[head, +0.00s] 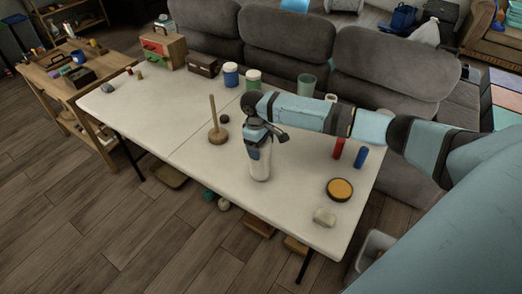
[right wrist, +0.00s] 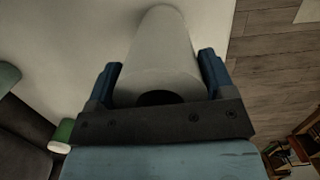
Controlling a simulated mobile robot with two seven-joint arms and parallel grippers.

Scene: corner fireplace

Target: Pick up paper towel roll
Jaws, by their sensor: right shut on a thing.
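The white paper towel roll (head: 260,167) is upright near the middle of the white folding table, below my right gripper (head: 260,143). In the right wrist view the pale roll (right wrist: 160,50) lies between the two blue fingers of the gripper (right wrist: 158,85), with its dark core hole facing the camera. The right gripper is shut on the roll near its top end. I cannot tell whether the roll's lower end touches the table. My left gripper is out of view.
On the white table (head: 185,190), a wooden stand with a post (head: 217,130) is left of the roll. A red cylinder (head: 338,149), a blue cylinder (head: 360,157) and a round yellow-topped tin (head: 340,189) are to its right. A grey sofa (head: 285,45) stands behind.

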